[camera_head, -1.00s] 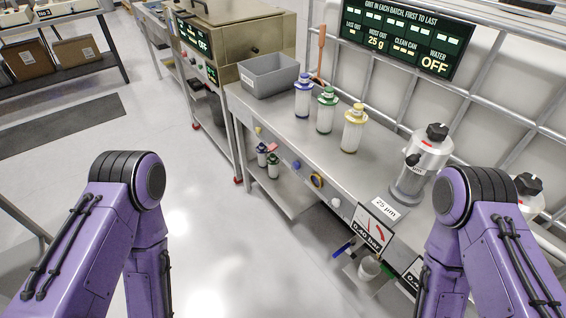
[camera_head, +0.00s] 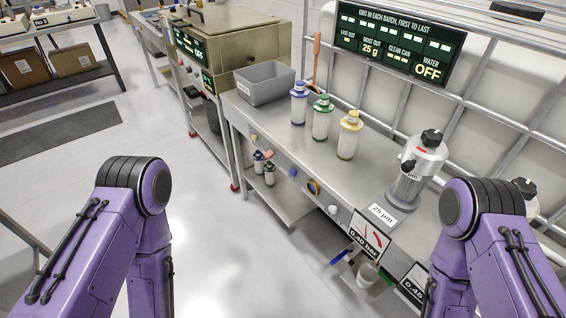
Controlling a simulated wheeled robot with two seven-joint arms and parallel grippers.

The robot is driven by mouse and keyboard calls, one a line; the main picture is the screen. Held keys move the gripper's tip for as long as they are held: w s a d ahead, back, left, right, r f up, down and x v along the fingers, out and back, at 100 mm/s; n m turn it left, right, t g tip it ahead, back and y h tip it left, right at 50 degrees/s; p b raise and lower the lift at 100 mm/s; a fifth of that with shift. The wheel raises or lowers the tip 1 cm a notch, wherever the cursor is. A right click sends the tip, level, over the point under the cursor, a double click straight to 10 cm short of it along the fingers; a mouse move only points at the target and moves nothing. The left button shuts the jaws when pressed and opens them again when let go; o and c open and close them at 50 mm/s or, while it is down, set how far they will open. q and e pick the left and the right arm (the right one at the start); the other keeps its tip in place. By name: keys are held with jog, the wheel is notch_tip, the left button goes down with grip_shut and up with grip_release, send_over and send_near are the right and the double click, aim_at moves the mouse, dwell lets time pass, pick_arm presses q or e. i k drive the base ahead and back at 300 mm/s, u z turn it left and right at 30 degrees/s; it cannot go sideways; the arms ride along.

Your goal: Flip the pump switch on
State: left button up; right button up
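I cannot pick out a switch marked as the pump's. Small coloured controls line the bench's front edge: a blue one (camera_head: 293,173), a dark one with a yellow ring (camera_head: 313,187) and a white one (camera_head: 333,210). The wall display (camera_head: 398,42) reads "WATER OFF". A steel machine (camera_head: 232,45) at the back left has a panel (camera_head: 187,42) reading "OFF". A filter housing (camera_head: 414,170) with a black top knob stands on the bench by a "25 µm" label. Both my purple arms show at the bottom, but neither gripper is in view.
The steel bench (camera_head: 310,145) holds a grey bin (camera_head: 265,85) and bottles with blue (camera_head: 299,104), green (camera_head: 322,119) and yellow (camera_head: 349,136) collars. A gauge sign (camera_head: 369,236) reads "0.40 bar" at its front. Open floor lies to the left.

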aim_at(270, 154)
jog(key=z, duration=1.6)
jog(key=k, duration=0.8)
jog(key=u, duration=1.5)
jog(key=i, duration=0.5)
jog(key=k, duration=0.65)
jog(key=u, duration=0.45)
jog(key=i, duration=1.35)
jog(key=z, duration=0.75)
